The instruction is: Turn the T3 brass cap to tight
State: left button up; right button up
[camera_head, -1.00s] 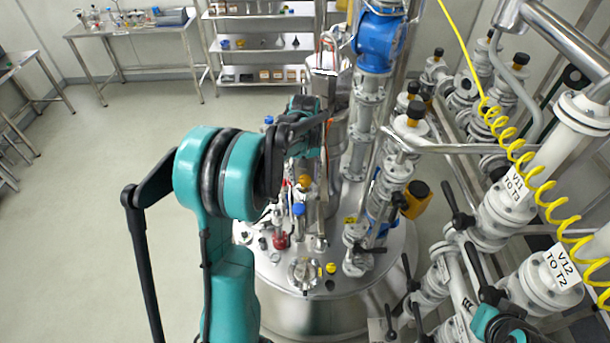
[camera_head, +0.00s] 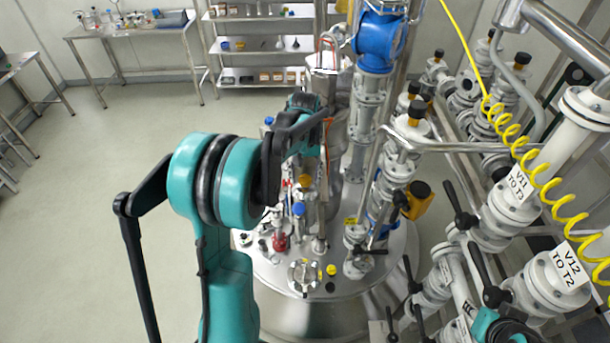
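A steel vessel (camera_head: 345,290) stands in the middle, its round lid crowded with fittings. An orange-yellow cap (camera_head: 305,181) sits on a fitting on the lid, just below my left wrist; I cannot tell whether it is the T3 brass cap. A small yellow cap (camera_head: 331,270) is near the lid's front edge. My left arm comes up from the bottom, bends at a large teal joint, and reaches over the lid's left rear. Its gripper (camera_head: 305,150) is mostly hidden among wrist and fittings, so its fingers cannot be made out. My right gripper is not in view; part of my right arm shows at bottom right.
A blue-capped fitting (camera_head: 299,209), a red fitting (camera_head: 279,242) and a round metal knob (camera_head: 303,275) crowd the lid. A blue valve (camera_head: 379,40) stands behind. White pipes labelled V11 (camera_head: 518,183) and V12 (camera_head: 569,266) fill the right. The floor at left is clear.

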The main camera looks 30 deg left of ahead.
aim_at(305, 178)
pick_arm(q)
jog(key=shift+r, duration=0.1)
notch_tip(305, 178, up, 12)
dwell(0.5)
dwell(0.4)
jog(key=s+d+f+m+t+b, duration=0.2)
jog(key=s+d+f+b, duration=0.3)
jog(key=f+b, duration=0.5)
jog(key=s+d+f+m+t+b, duration=0.2)
jog(key=s+d+f+b, duration=0.4)
jog(key=f+b, duration=0.4)
jog(key=s+d+f+m+t+b, duration=0.2)
jog(key=s+d+f+b, duration=0.3)
jog(key=f, duration=1)
jog(key=s+t+b, duration=0.1)
jog(key=s+b, duration=0.1)
jog(key=b, duration=0.2)
jog(key=shift+d+f+b, duration=0.25)
jog(key=shift+f+b, duration=0.1)
jog(key=shift+b, duration=0.05)
jog(key=shift+s, duration=0.1)
